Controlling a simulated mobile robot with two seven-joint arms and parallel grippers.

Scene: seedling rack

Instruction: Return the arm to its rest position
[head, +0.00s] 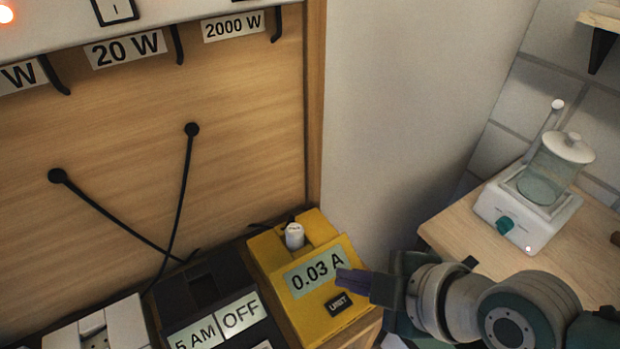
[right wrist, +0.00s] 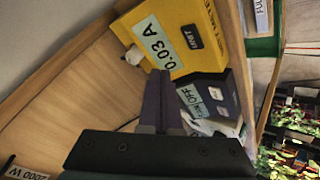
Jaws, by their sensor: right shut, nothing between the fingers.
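My right gripper (head: 352,281) reaches in from the lower right in the head view. Its dark fingers are shut and empty, and their tips overlap the right side of the yellow meter (head: 330,318) in the picture; I cannot tell if they touch it. The meter reads 0.03 A and has a white knob (head: 294,236) on top. In the right wrist view the shut fingers (right wrist: 160,78) point towards the yellow meter (right wrist: 190,20). My left gripper is not in view.
A black timer box (head: 205,290) showing OFF stands left of the meter, with a white socket unit (head: 125,318) beside it. A wooden back panel (head: 120,110) carries two black cables. A white hotplate (head: 525,215) with a glass jar stands on the right table. Plants (right wrist: 290,150) show in the right wrist view.

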